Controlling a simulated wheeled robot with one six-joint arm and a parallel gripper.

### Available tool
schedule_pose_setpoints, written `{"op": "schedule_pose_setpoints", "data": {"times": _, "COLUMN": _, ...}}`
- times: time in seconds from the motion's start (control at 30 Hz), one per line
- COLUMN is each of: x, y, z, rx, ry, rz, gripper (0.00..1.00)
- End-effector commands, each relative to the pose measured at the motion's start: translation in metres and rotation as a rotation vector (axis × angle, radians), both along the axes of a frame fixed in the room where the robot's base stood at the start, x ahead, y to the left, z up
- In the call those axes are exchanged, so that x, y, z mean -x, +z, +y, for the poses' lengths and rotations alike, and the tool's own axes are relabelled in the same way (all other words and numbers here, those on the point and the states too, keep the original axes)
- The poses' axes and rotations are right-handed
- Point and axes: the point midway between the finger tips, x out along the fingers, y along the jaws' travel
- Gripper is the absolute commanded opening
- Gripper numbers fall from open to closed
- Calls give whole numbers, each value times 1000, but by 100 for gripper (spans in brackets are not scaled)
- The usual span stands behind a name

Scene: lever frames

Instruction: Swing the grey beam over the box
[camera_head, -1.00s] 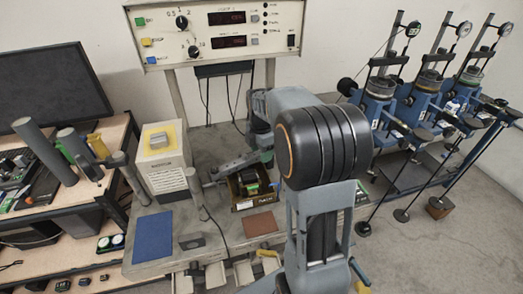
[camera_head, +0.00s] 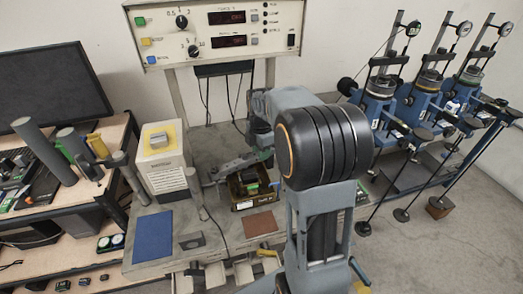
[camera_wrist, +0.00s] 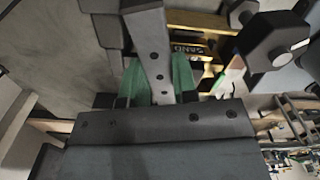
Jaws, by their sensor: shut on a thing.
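The grey beam (camera_head: 235,163) shows in the head view above the bench, running from a post at the left toward my arm. In the wrist view the beam (camera_wrist: 150,42) runs between the green fingers of my gripper (camera_wrist: 157,80), which is shut on it. The open box (camera_head: 252,203) stands on the bench, just in front of the beam in the head view. Its yellow-edged side with dark lettering (camera_wrist: 190,45) shows right of the beam in the wrist view. My arm hides part of the bench and most of my gripper in the head view.
A blue mat (camera_head: 153,237) and a brown mat (camera_head: 260,224) lie on the bench. A white box with a yellow top (camera_head: 163,165) stands behind at left. A control panel (camera_head: 215,33) rises at the back. Blue test stands (camera_head: 380,110) are at right.

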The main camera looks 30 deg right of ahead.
Motion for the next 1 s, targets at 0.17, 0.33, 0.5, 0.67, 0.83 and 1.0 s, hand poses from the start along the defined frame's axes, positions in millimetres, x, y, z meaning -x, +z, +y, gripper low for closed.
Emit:
{"op": "schedule_pose_setpoints", "data": {"times": 0.17, "x": 27, "y": -1, "z": 0, "rx": 1, "ry": -161, "rz": -3, "gripper": 0}}
{"op": "schedule_pose_setpoints", "data": {"times": 0.33, "x": 45, "y": -1, "z": 3, "rx": 0, "ry": -282, "rz": -2, "gripper": 0}}
{"op": "schedule_pose_setpoints", "data": {"times": 0.5, "x": 48, "y": 0, "z": 3, "rx": -1, "ry": -302, "rz": 1, "gripper": 0}}
{"op": "schedule_pose_setpoints", "data": {"times": 0.67, "x": 48, "y": 0, "z": 3, "rx": -1, "ry": -304, "rz": 3, "gripper": 28}}
{"op": "schedule_pose_setpoints", "data": {"times": 0.83, "x": 48, "y": 0, "z": 3, "rx": -1, "ry": -301, "rz": 2, "gripper": 44}}
{"op": "schedule_pose_setpoints", "data": {"times": 1.0, "x": 48, "y": 0, "z": 3, "rx": -1, "ry": -298, "rz": 1, "gripper": 52}}
